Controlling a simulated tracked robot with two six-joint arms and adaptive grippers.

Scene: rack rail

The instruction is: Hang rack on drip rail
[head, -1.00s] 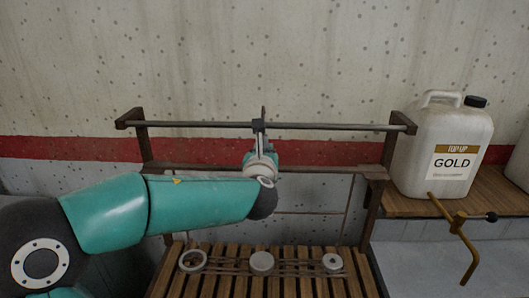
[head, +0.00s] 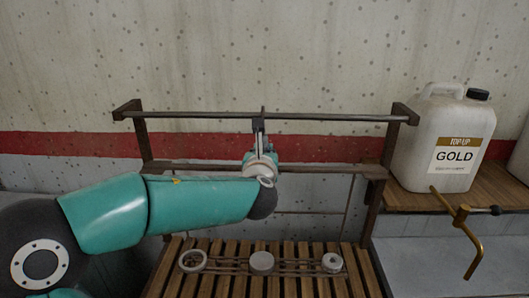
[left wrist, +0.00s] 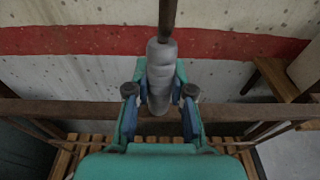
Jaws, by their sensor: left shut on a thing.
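My left gripper (head: 258,158) is shut on the grey upright handle of the rack, in front of the frame in the head view. In the left wrist view my gripper (left wrist: 160,92) has its fingers on both sides of this handle (left wrist: 160,70). The rack's dark hook (head: 259,126) reaches up to the drip rail (head: 190,115), and its tip shows above it; I cannot tell whether they touch. The rack's thin rods (head: 298,264) hang low over the slats, with round pale pieces along them. My right gripper is out of view.
The rail sits between two brown posts with a lower crossbar (head: 325,168). A slatted wooden surface (head: 365,275) lies below. At the right, a white GOLD canister (head: 425,150) stands on a wooden shelf, with a brass bent bar (head: 465,235) in front.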

